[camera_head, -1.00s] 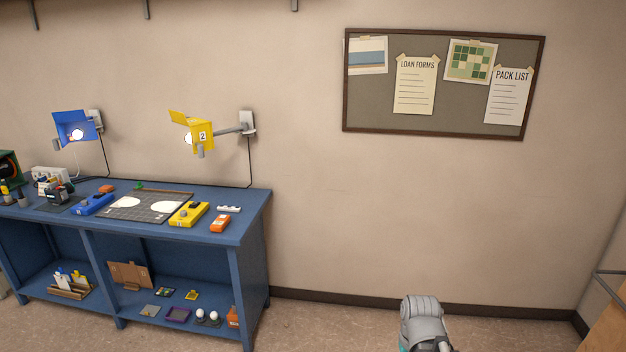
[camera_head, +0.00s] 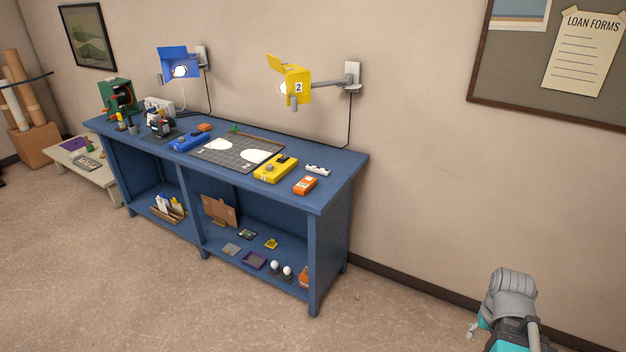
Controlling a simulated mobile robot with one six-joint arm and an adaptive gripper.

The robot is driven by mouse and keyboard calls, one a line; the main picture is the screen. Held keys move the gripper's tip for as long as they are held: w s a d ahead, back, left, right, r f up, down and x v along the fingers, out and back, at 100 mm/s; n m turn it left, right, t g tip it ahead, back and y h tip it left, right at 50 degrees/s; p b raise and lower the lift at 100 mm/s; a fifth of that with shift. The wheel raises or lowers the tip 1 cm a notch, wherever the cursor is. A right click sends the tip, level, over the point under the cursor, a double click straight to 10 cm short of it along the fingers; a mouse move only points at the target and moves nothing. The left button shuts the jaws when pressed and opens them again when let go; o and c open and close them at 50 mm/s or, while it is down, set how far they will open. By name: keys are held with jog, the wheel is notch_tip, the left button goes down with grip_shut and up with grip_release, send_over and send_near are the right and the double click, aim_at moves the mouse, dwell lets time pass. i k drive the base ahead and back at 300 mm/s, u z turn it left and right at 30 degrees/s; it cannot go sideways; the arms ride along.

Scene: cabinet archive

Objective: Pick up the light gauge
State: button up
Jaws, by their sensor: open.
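A small orange box-shaped device (camera_head: 305,185) with a pale patch on top lies near the right front corner of the blue workbench (camera_head: 335,190). It may be the light gauge, but its markings are too small to read. A smaller orange item (camera_head: 204,127) lies farther back on the same bench. Part of my grey and teal arm (camera_head: 512,300) shows at the bottom right, well away from the bench. The jaws of my gripper cannot be made out.
A yellow control box (camera_head: 276,169), a white strip (camera_head: 318,170) and a dark gridded mat (camera_head: 262,145) lie on the bench. A yellow lamp (camera_head: 297,85) and a blue lamp (camera_head: 180,65) hang above. Open floor (camera_head: 200,310) lies in front.

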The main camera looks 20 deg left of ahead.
aim_at(305, 185)
jog(key=u, duration=0.3)
jog(key=i, duration=1.5)
jog(key=u, duration=0.3)
